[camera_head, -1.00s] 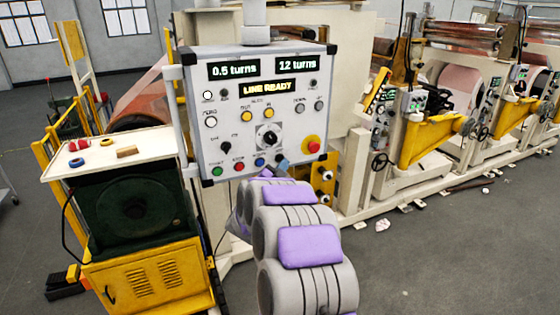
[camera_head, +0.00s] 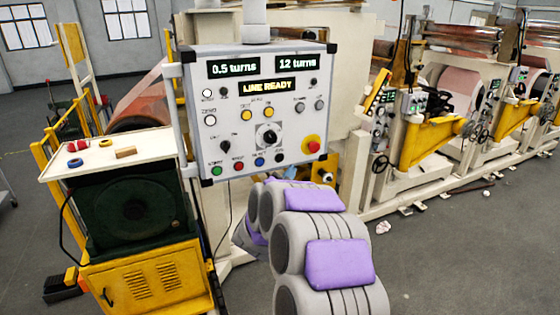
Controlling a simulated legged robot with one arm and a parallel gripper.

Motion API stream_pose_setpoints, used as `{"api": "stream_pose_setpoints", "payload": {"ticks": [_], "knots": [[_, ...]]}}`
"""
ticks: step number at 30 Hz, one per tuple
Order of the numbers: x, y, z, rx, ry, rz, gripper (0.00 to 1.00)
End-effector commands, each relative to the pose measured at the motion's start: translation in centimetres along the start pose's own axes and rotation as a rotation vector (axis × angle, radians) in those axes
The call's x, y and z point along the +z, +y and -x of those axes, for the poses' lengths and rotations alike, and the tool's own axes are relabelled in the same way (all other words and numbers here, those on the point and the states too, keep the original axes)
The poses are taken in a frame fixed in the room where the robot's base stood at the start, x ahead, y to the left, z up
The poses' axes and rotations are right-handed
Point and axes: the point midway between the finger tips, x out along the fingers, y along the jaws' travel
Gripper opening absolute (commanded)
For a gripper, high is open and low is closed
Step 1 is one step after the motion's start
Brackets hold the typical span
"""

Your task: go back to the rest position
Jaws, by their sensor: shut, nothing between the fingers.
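My arm, grey with purple pads, reaches up from the lower middle of the picture. Its near links show below and right of the control panel (camera_head: 226,130). My gripper is not clearly visible; the arm's own links hide that end. The panel is a white box with black corners. Its displays read "0.5 turns", "12 turns" and "LINE READY". A black rotary knob (camera_head: 269,134) and a red button on yellow (camera_head: 313,146) sit on its face. The lower row of buttons is now clear of the arm.
A dark green machine on a yellow cabinet (camera_head: 150,283) stands at left, with small rings and a block on its white top (camera_head: 60,165). Yellow and cream roller machines (camera_head: 428,140) line the right. Grey floor (camera_head: 460,260) is open at lower right.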

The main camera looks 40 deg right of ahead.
Motion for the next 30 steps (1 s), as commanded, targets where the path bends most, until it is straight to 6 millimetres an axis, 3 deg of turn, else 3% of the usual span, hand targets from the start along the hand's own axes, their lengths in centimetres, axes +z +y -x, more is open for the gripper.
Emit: {"api": "stream_pose_setpoints", "payload": {"ticks": [11,17,20,24,30], "knots": [[0.1,-0.2,0.1,-0.003,-0.007,-0.001,0.00],[2.7,-3.2,2.4,-0.067,-0.181,-0.006,0.00],[5.1,-5.6,5.4,-0.130,-0.350,0.008,0.00],[8.1,-8.4,11.1,-0.224,-0.597,0.061,0.00],[10.9,-9.4,20.9,-0.343,-0.931,0.200,0.00]]}}
